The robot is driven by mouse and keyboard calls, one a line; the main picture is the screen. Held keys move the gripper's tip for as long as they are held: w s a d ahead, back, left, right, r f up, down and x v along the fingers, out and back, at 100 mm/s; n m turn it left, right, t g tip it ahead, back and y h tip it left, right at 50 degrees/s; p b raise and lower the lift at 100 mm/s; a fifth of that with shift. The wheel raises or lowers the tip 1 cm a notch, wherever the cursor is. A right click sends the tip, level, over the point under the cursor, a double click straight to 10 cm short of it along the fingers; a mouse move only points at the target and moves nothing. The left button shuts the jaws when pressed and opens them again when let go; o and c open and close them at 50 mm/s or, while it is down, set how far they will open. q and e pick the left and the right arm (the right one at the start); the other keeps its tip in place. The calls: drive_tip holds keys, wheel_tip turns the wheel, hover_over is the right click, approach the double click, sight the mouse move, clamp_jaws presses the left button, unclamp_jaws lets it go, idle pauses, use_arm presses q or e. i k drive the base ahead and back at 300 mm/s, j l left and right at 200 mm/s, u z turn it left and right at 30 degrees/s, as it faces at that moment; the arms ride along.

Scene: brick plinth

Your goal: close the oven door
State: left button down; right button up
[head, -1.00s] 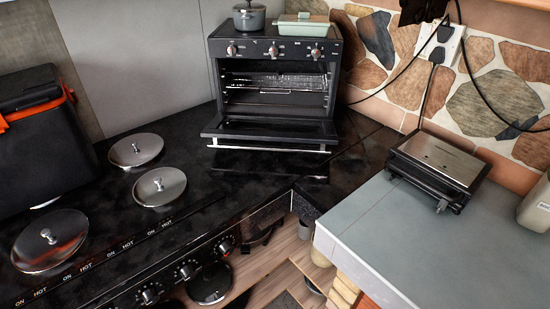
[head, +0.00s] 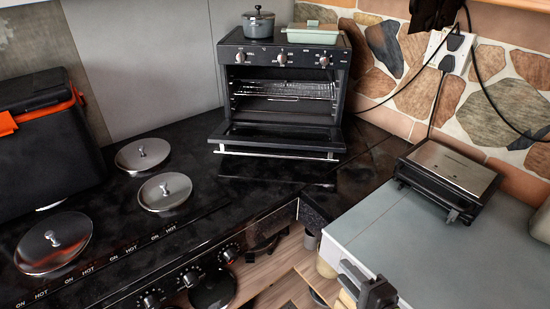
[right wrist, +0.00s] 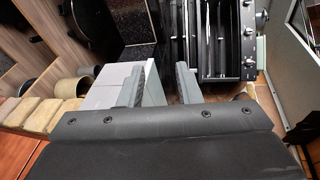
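The black oven (head: 302,62) stands on the dark countertop at the back middle of the head view. Its door (head: 275,136) hangs open, folded down towards me, with a silver handle bar (head: 275,154) along its front edge. The rack inside shows. My right gripper (head: 366,284) is at the bottom right of the head view, over the grey counter's near edge, well short of the door. In the right wrist view, the fingers of my right gripper (right wrist: 160,84) are apart with nothing between them. The oven (right wrist: 215,45) is beyond them there. My left gripper is not in view.
A pot (head: 258,26) and a pale green dish (head: 312,33) sit on the oven. Several lidded hotplates, such as one (head: 165,191), are at the left. A flat grill (head: 448,172) stands on the grey counter (head: 400,225). The space before the door is clear.

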sight(338, 146)
drive_tip(key=i+j, duration=0.15)
drive_tip(key=i, duration=0.35)
drive_tip(key=i+j, duration=0.15)
drive_tip(key=i, duration=0.35)
